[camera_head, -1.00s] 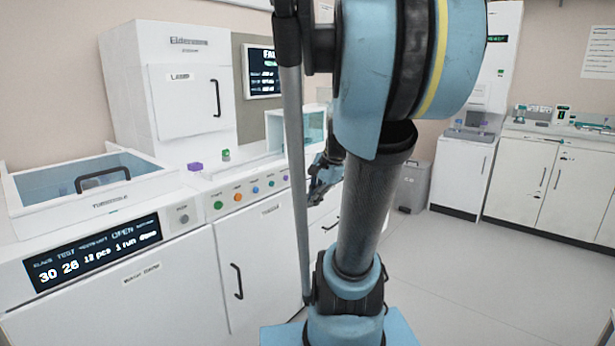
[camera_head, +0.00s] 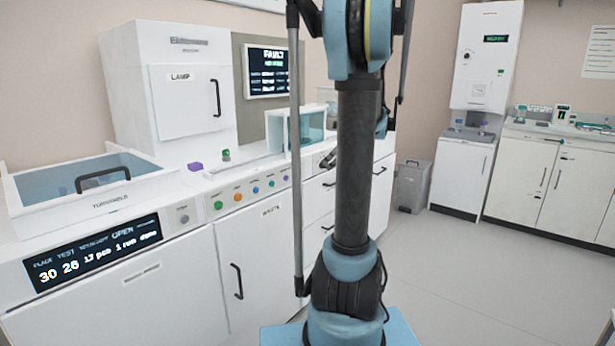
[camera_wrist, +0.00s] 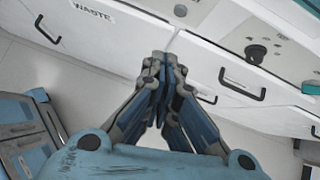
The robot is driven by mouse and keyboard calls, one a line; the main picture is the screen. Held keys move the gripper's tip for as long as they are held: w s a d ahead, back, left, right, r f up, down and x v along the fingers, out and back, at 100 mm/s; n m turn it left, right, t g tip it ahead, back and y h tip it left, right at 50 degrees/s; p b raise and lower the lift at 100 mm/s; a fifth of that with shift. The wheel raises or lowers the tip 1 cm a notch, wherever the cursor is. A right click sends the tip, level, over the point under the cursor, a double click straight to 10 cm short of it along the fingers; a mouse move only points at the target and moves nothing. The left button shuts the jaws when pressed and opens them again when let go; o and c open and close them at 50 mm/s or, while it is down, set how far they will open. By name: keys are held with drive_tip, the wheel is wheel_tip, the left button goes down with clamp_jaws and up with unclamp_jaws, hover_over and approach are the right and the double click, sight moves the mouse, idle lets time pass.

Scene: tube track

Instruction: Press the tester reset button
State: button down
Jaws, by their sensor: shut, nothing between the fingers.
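No button with a readable reset label shows. A row of coloured buttons (camera_head: 237,196) runs along the white counter's front panel. A grey button (camera_head: 183,215) sits beside a black display (camera_head: 93,253). A green button (camera_head: 226,155) stands near the lamp cabinet. In the wrist view, a dark round knob (camera_wrist: 256,52) sits on the counter's top. My gripper (camera_wrist: 165,62) is shut and empty, pointing at the white drawer fronts, apart from the knob. In the head view my arm's column hides most of the gripper.
A screen (camera_head: 267,72) with a word beginning "FA" stands behind a clear-walled box (camera_head: 298,130). A white wall unit (camera_head: 488,58) with a small green-lit display is at right. A grey bin (camera_head: 411,186) stands on the floor. Drawer handles (camera_wrist: 243,84) stick out near my gripper. Right floor is clear.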

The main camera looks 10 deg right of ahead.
sight(299, 173)
drive_tip(key=shift+w+d+m, duration=0.5)
drive_tip(key=shift+w+d, duration=0.1)
drive_tip(key=shift+w, duration=0.1)
drive_tip(key=w+a+f, duration=0.7)
drive_tip(key=a, duration=0.1)
drive_tip(key=shift+w, duration=0.25)
drive_tip(key=shift+a, duration=0.1)
